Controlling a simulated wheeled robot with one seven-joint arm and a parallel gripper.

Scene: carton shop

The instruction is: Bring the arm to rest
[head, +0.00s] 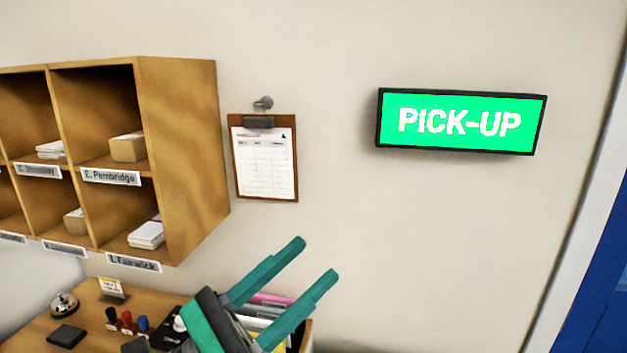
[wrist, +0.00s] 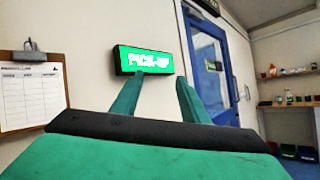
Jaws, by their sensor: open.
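My gripper (head: 311,262) is at the bottom middle of the head view, its two teal fingers apart and pointing up and to the right. It is open, with nothing between the fingers. In the wrist view my gripper (wrist: 161,83) points toward the wall and the lit green PICK-UP sign (wrist: 144,60). The sign (head: 461,121) also shows at the upper right of the head view, well apart from the fingers. The gripper hides part of the desk and of the files behind it.
A wooden pigeonhole shelf (head: 180,150) hangs at the left. A clipboard (head: 265,158) hangs beside it. Below, a desk (head: 95,300) holds a bell (head: 64,304), stamps and a file holder (head: 306,338). A blue door (wrist: 210,68) stands at the right. The wall below the sign is bare.

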